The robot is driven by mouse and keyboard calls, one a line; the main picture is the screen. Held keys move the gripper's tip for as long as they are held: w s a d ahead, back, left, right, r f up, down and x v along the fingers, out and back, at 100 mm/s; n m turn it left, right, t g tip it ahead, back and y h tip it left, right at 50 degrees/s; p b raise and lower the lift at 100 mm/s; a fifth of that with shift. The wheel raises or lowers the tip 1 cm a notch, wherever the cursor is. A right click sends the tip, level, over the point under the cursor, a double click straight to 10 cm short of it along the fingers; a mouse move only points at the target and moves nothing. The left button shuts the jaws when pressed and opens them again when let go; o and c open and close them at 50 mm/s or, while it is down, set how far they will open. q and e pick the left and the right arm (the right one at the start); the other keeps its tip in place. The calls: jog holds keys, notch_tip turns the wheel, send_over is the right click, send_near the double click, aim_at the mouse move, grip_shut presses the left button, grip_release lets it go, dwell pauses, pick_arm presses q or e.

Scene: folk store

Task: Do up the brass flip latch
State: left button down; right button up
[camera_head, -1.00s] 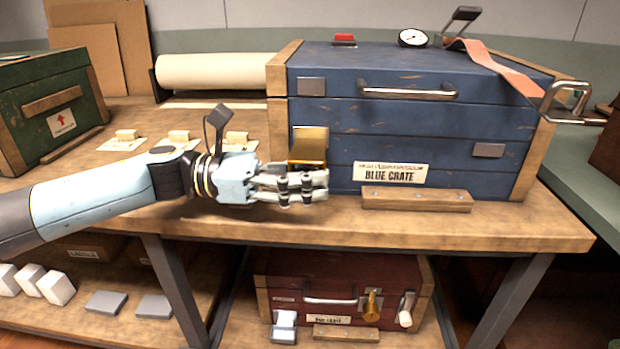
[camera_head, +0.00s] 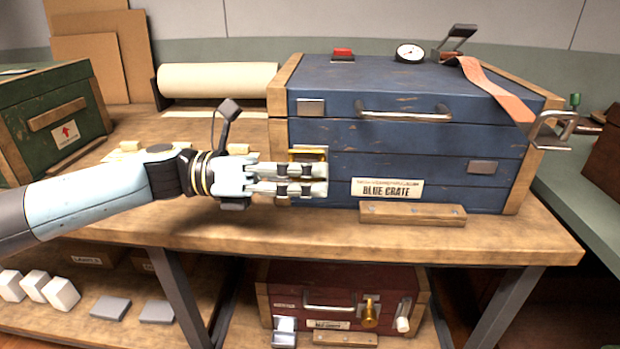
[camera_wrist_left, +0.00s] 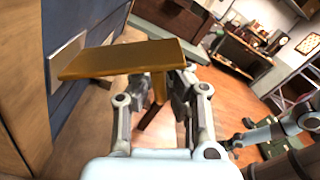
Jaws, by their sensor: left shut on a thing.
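The brass flip latch (camera_head: 308,154) is at the lower left of the blue crate's front (camera_head: 430,135). Only a thin strip of it shows above my fingers in the head view. In the left wrist view, its flat brass plate (camera_wrist_left: 120,58) juts out in front of the crate's face, with a short brass stem below it between my fingers. My left gripper (camera_head: 318,180) comes in from the left and is shut on the latch. The fingers hide the latch's lower part and the crate behind it. My right gripper is not in the head view.
A wooden block (camera_head: 412,213) lies at the crate's front. An orange strap (camera_head: 490,88) runs over the crate's right side to a metal buckle (camera_head: 552,130). A red crate (camera_head: 340,290) stands on the shelf below. A green crate (camera_head: 50,120) is at left.

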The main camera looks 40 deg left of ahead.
aim_at(311, 156)
pick_arm(q)
jog(key=r+n+p, duration=0.1)
jog(key=r+n, duration=0.2)
jog(key=shift+w+a+n+p, duration=0.15)
jog(key=shift+w+n+p, duration=0.15)
jog(key=shift+w+p, duration=0.05)
jog(key=n, duration=0.1)
jog(key=r+n+p, duration=0.1)
jog(key=shift+w+a+r+n, duration=0.25)
jog(key=shift+w+a+n, duration=0.05)
jog(key=shift+w+n, duration=0.1)
jog(key=shift+w+a+r+n+p, duration=0.2)
jog(key=shift+w+r+n, duration=0.1)
jog(key=shift+n, duration=0.3)
jog(key=shift+w+a+r+n+p, duration=0.1)
jog(key=shift+w+r+n+p, duration=0.15)
jog(key=shift+n, duration=0.35)
jog(key=shift+w+a+r+n, duration=0.2)
jog(key=shift+w+n, duration=0.1)
jog(key=shift+n, duration=0.3)
jog(key=shift+w+a+r+n, duration=0.15)
jog(key=shift+w+n, duration=0.1)
jog(key=shift+n, duration=0.35)
jog(key=shift+w+r, duration=0.1)
jog(key=c, duration=1.7)
grip_release()
jog(key=o, duration=0.3)
jog(key=shift+a, duration=0.1)
